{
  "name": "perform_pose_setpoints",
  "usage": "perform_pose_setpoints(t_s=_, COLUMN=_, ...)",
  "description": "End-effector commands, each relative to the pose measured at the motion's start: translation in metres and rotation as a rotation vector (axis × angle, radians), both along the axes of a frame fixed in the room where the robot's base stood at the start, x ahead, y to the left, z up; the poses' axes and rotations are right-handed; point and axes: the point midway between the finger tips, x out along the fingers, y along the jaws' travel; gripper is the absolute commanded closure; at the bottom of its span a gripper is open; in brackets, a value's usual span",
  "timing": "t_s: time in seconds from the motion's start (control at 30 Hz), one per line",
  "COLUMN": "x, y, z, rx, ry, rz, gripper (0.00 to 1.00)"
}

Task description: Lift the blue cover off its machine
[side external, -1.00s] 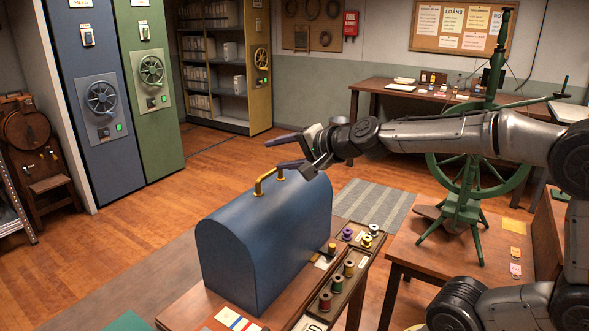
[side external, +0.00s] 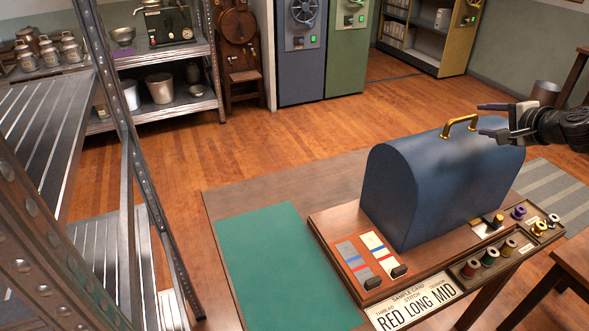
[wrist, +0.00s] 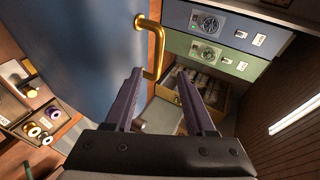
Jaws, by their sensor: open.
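The blue cover (side external: 440,185), a round-topped box with a brass handle (side external: 460,124) on top, stands upright on a wooden base (side external: 336,238). It hides whatever is under it. My gripper (side external: 484,120) is at the right of the handle in the side view, with its fingers spread and pointing left. In the wrist view the blue cover (wrist: 90,60) fills the upper left. The brass handle (wrist: 158,45) lies ahead of and between my open fingers (wrist: 158,78). The fingers are not closed on it. I cannot tell whether either touches it.
A tray of thread spools (side external: 488,258) and a sample card (side external: 412,308) lie along the base's front right. A green mat (side external: 270,262) lies left of the base. A metal shelf (side external: 125,130) stands at the left. The floor behind is clear.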

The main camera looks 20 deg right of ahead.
Motion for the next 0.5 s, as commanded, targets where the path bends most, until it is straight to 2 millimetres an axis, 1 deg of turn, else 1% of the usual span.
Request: perform_pose_setpoints(t_s=0.5, x=0.041, y=-0.012, z=-0.021, rx=0.000, ry=0.001, rz=0.001, gripper=0.45)
